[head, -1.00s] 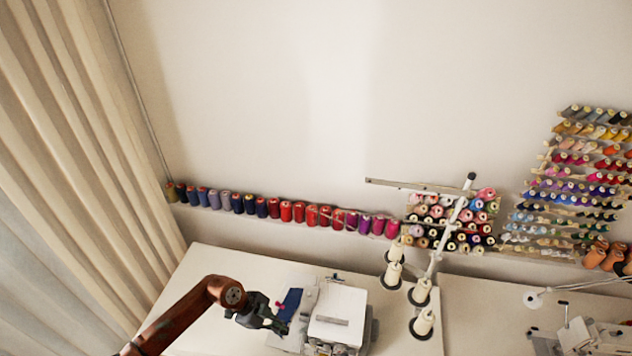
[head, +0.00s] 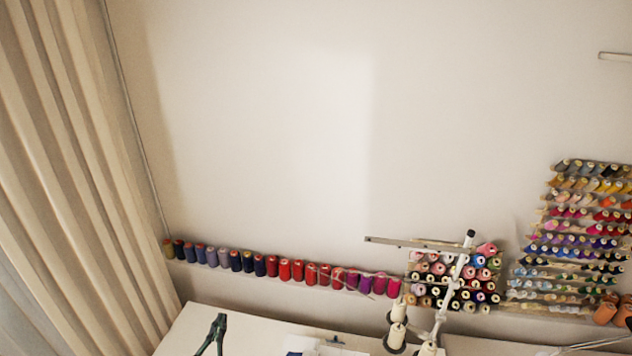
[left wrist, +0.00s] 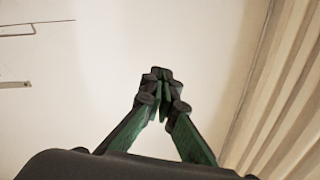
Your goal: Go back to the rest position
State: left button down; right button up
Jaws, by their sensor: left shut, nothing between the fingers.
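My left gripper (head: 217,328) shows at the bottom of the head view, over the white table (head: 262,335), with its fingertips pointing up. In the left wrist view the gripper (left wrist: 163,78) has its dark fingertips together and nothing between them. Behind it in that view is plain pale wall, with the curtain on the right. Most of my left arm is below the head view's edge. My right gripper is not in view.
A white sewing machine (head: 322,345) is partly cut off at the bottom, beside a thread stand (head: 452,285) with cones. Thread spools (head: 298,270) line the wall, and racks of spools (head: 575,230) hang at right. A curtain (head: 70,170) hangs at left. The air before the wall is clear.

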pick_arm(q)
jog(key=s+a+f+n+g+y, duration=0.2)
jog(key=s+a+f+g, duration=0.2)
jog(key=s+a+f, duration=0.3)
jog(key=s+a+f+n+g+y, duration=0.2)
jog(key=s+a+f+g, duration=0.3)
jog(key=f, duration=0.4)
jog(key=s+d+f+g+h, duration=0.1)
jog(key=s+f+g, duration=0.3)
jog(key=s, duration=0.5)
jog(key=s+d+f+g+h, duration=0.1)
jog(key=s+d+f, duration=0.1)
jog(key=s+f, duration=0.55)
notch_tip(320, 180, down, 36)
jog(key=s+r+m+g+b, duration=0.1)
jog(key=s+g+b, duration=0.15)
jog(key=b, duration=0.75)
jog(key=s+f+b, duration=0.3)
jog(key=s+f, duration=0.4)
jog(key=f, duration=0.3)
jog(key=s+f+b, duration=0.3)
jog(key=s+f, duration=0.3)
jog(key=f, duration=0.4)
jog(key=s+d+f+m+b, duration=0.1)
jog(key=s+f+b, duration=0.2)
jog(key=s+f, duration=0.4)
notch_tip(320, 180, down, 3)
jog(key=shift+s+g+h+b, duration=0.35)
jog(key=shift+h+b, duration=0.05)
